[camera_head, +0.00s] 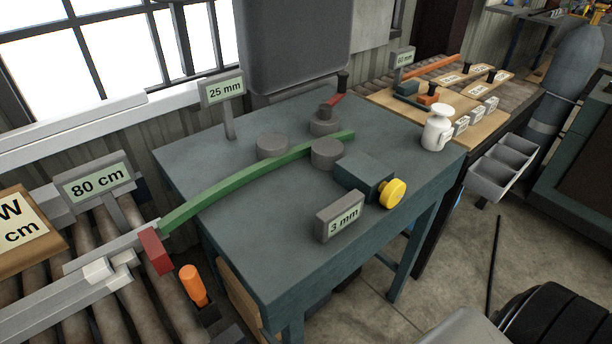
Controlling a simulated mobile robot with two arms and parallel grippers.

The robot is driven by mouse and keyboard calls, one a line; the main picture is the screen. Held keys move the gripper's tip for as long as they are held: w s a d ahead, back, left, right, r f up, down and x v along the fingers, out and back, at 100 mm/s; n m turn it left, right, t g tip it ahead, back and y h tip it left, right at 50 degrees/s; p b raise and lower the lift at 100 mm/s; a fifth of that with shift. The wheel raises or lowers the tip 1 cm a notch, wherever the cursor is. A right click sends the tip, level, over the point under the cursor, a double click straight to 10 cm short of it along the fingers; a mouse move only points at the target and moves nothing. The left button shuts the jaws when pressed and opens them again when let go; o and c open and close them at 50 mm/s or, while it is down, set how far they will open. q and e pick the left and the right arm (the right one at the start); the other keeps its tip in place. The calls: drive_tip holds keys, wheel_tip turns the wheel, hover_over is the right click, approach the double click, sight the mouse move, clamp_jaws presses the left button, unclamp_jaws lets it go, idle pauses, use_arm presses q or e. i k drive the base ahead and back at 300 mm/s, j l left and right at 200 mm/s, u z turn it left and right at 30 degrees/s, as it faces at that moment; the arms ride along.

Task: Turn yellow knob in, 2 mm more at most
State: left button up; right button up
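The yellow knob (392,193) sits on the front right side of a dark teal block (362,174) on the workbench. A grey display (341,216) in front of the block reads "3 mm". A long, slightly curved green bar (250,175) passes between grey round rollers, one behind it (272,147) and one in front (327,153). A third roller (323,123) with a red-and-black handle stands behind the bar's right end. A sign (222,90) at the back of the bench reads "25 mm". Neither of my grippers is in view.
The teal workbench (250,235) has a clear front left area. A white jug (437,130) stands at its right corner. Grey bins (502,165) hang to the right. At left, an "80 cm" sign (97,181), a red block (155,250) and an orange handle (193,285) are by conveyor rollers.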

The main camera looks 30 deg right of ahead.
sight(392, 193)
drive_tip(key=l+u, duration=0.35)
drive_tip(key=k+l+u, duration=0.1)
drive_tip(key=l+u, duration=0.25)
drive_tip(key=l, duration=0.2)
drive_tip(key=k+l+u, duration=0.15)
drive_tip(key=l+u, duration=0.2)
drive_tip(key=k+l+u, duration=0.15)
drive_tip(key=l+u, duration=0.2)
drive_tip(key=l, duration=0.1)
